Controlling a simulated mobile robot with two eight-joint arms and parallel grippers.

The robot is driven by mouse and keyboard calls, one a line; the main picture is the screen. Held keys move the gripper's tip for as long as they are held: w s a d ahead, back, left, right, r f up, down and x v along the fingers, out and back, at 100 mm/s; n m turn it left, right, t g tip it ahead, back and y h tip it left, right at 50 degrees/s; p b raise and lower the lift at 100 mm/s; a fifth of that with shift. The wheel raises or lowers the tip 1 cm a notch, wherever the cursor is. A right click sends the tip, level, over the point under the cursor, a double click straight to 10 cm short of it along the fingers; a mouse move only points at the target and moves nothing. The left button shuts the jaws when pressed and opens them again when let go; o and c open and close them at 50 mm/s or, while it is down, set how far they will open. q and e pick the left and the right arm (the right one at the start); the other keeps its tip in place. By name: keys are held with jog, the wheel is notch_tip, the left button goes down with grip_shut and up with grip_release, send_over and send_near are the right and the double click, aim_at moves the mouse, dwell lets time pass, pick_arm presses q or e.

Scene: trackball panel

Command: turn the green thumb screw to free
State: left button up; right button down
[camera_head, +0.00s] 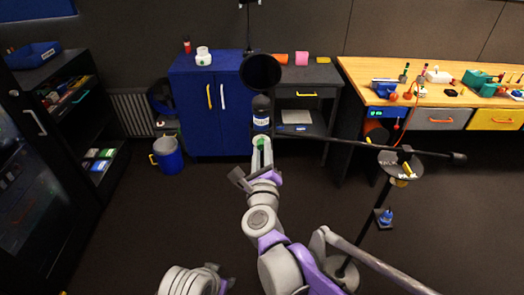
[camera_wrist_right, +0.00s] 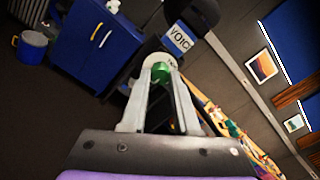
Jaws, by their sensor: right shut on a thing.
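The green thumb screw (camera_head: 261,143) sits just below a black cylinder (camera_head: 261,115) with a blue and white label. In the right wrist view the green screw (camera_wrist_right: 160,73) lies between the tips of my right gripper (camera_wrist_right: 160,85), and the label on the black cylinder (camera_wrist_right: 178,38) reads "VOICE". My right gripper (camera_head: 262,144) reaches up from below and is shut on the screw. The fingers hide part of the screw, and its turn position cannot be told.
A black boom (camera_head: 370,148) runs right from near the screw to a stand with a small tray (camera_head: 400,163). A dark round piece (camera_head: 260,71) is above the cylinder. A blue cabinet (camera_head: 210,115) and wooden workbench (camera_head: 440,75) stand behind. The floor at left is mostly clear.

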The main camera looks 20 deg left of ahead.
jog(key=c, duration=0.7)
grip_release()
jog(key=shift+o, duration=0.2)
jog(key=shift+s, duration=0.1)
jog(key=v, duration=1)
jog(key=shift+s+b, duration=0.3)
jog(key=shift+s, duration=0.05)
jog(key=shift+d, duration=0.1)
